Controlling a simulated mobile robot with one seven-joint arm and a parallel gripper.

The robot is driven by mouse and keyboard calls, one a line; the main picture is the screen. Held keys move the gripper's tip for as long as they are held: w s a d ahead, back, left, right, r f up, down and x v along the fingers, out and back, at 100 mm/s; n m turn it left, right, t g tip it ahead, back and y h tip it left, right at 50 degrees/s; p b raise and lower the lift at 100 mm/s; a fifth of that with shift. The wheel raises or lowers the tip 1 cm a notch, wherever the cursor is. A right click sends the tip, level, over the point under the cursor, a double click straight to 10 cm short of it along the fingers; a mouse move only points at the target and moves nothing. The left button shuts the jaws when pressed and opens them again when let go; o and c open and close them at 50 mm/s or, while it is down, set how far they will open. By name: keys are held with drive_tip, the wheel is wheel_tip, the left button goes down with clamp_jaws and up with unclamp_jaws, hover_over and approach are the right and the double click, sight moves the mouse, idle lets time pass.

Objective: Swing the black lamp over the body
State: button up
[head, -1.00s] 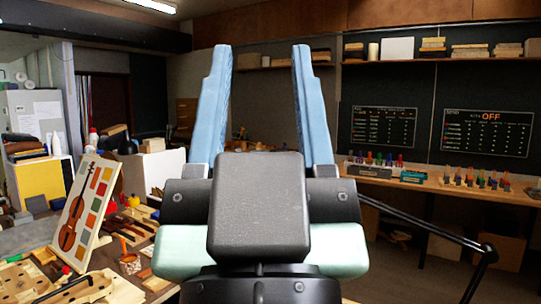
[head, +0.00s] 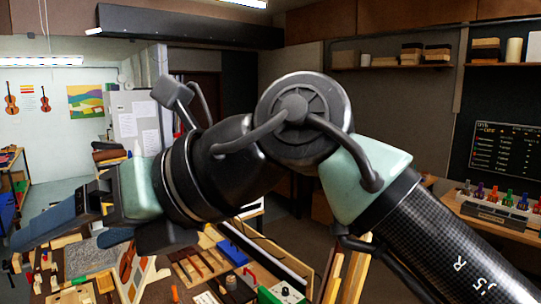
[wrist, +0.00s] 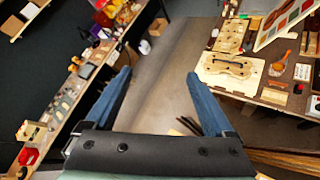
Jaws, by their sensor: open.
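My gripper (head: 35,222) is at the left of the head view, with its blue fingers pointing left. In the wrist view my gripper (wrist: 158,75) is open, with nothing between its fingers, over bare floor. A pale wooden violin body (wrist: 229,66) lies flat on the bench at the right of the wrist view, beyond the right finger and apart from it. I cannot make out the black lamp for certain in either view now. My arm hides the middle of the head view.
A violin picture board (head: 132,272) stands on the crowded bench, with a blue box (head: 238,252) to its right. A counter with coloured bottles (head: 493,196) is at the right. A second bench with small items (wrist: 75,88) runs along the left of the wrist view. Floor lies between the benches.

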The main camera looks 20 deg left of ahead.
drive_tip(key=w+d+f+m+h, duration=0.1)
drive_tip(key=d+h, duration=0.3)
drive_tip(key=d, duration=0.4)
drive_tip(key=w+d+f+m+t+h+p, duration=0.1)
drive_tip(key=w+d+f+m+h, duration=0.1)
drive_tip(key=d, duration=0.7)
drive_tip(key=w+d+f+m+t+h+p, duration=0.1)
drive_tip(key=w+d+f+h, duration=0.3)
drive_tip(key=d, duration=0.4)
drive_tip(key=shift+d+f+m+h, duration=0.4)
drive_tip(key=shift+f+h, duration=0.1)
drive_tip(key=shift+h, duration=0.7)
wheel_tip(320, 180, down, 13)
drive_tip(key=b, duration=0.8)
drive_tip(key=shift+b, duration=0.4)
drive_tip(key=shift+r, duration=0.1)
drive_tip(key=shift+c, duration=0.3)
drive_tip(key=shift+a, duration=0.1)
clamp_jaws()
